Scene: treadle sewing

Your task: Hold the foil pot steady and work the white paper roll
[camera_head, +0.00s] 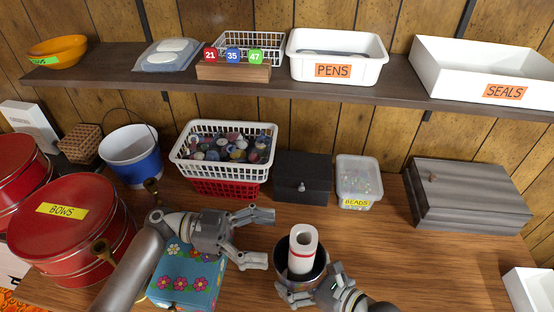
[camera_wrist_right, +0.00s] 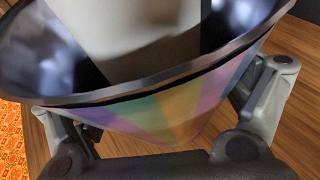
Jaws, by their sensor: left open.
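The foil pot (camera_head: 282,262) stands on the wooden table at the lower middle, with a dark inside and a shiny rainbow outside in the right wrist view (camera_wrist_right: 185,108). The white paper roll (camera_head: 303,242) stands upright in it, with a red band; its lower part also shows in the right wrist view (camera_wrist_right: 140,35). My right gripper (camera_head: 310,283) has its fingers on both sides of the pot, seemingly closed against its wall. My left gripper (camera_head: 266,238) is open and empty, just left of the roll and apart from it.
A flowered blue box (camera_head: 185,280) lies under my left arm; red tins (camera_head: 75,245) stand left. Behind are a white basket (camera_head: 222,160), a black box (camera_head: 302,178), a beads tub (camera_head: 358,182) and a grey case (camera_head: 468,195). The table right of the pot is clear.

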